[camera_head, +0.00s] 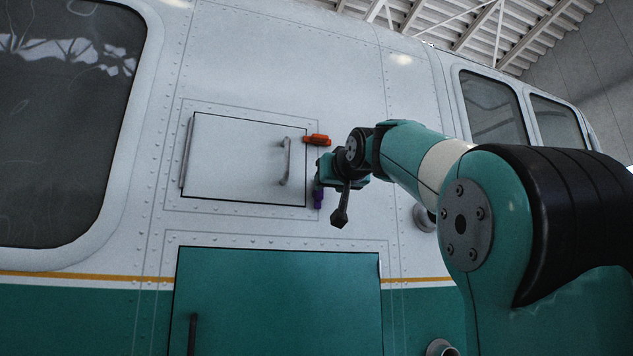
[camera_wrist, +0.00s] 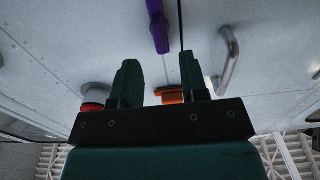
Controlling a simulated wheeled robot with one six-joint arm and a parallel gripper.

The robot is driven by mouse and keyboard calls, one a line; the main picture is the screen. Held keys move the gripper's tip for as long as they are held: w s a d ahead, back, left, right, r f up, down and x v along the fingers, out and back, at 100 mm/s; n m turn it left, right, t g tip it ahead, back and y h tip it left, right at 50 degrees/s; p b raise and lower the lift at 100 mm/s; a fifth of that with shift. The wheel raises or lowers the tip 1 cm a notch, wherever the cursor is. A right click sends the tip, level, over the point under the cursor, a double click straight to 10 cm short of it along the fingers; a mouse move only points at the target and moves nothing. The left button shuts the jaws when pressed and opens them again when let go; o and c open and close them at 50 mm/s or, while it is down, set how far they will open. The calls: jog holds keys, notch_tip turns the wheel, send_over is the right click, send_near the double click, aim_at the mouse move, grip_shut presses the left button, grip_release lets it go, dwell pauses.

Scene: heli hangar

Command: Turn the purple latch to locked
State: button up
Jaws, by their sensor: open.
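The purple latch (camera_head: 318,198) is on the white fuselage beside the lower right corner of a small hatch door (camera_head: 235,160). In the head view its long side runs up and down, and my gripper hides its upper part. The latch also shows in the wrist view (camera_wrist: 157,25), slim and lengthwise, ahead of the fingers. My gripper (camera_head: 323,172) (camera_wrist: 159,60) is open with nothing between its fingers. In the wrist view the latch's near end lies roughly in line with the gap between the fingertips; I cannot tell whether they touch it.
An orange latch (camera_head: 317,140) lies sideways at the hatch's upper right; it also shows behind the right finger in the wrist view (camera_wrist: 170,96). A grey door handle (camera_head: 286,161) stands out close by. A teal panel (camera_head: 280,300) is below. A red-ended round fitting (camera_wrist: 95,100) shows left.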

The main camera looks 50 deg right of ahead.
jog(key=p+x, duration=0.2)
jog(key=x, duration=0.3)
jog(key=shift+w+d, duration=0.15)
jog(key=shift+w, duration=0.15)
grip_shut()
